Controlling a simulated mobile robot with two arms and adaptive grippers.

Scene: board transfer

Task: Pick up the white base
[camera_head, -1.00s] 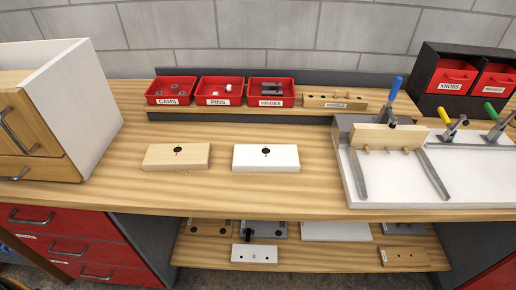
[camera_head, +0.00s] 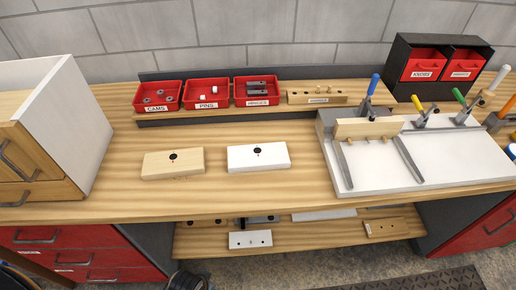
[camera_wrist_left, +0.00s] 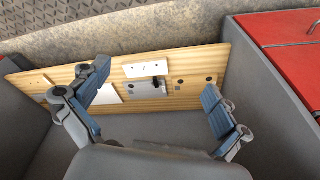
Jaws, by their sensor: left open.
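A white block (camera_head: 258,158) with a dark round hole lies flat on the workbench, right of a similar wooden block (camera_head: 173,163). Another white piece (camera_head: 250,239) with small holes lies on the lower shelf under the bench; a white piece with holes also shows in the left wrist view (camera_wrist_left: 147,70). My left gripper (camera_wrist_left: 155,84) is open and empty, its fingers spread in front of the lower shelf (camera_wrist_left: 205,60) in the wrist view. Nothing is between the fingers up close. My right gripper is not in view.
Red bins labelled cams, pins and hinges (camera_head: 207,94) stand behind the blocks. A clamping jig (camera_head: 430,160) is at right, a white-sided cabinet (camera_head: 70,125) at left. Red drawers (camera_head: 80,250) flank the shelf. The bench front is clear.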

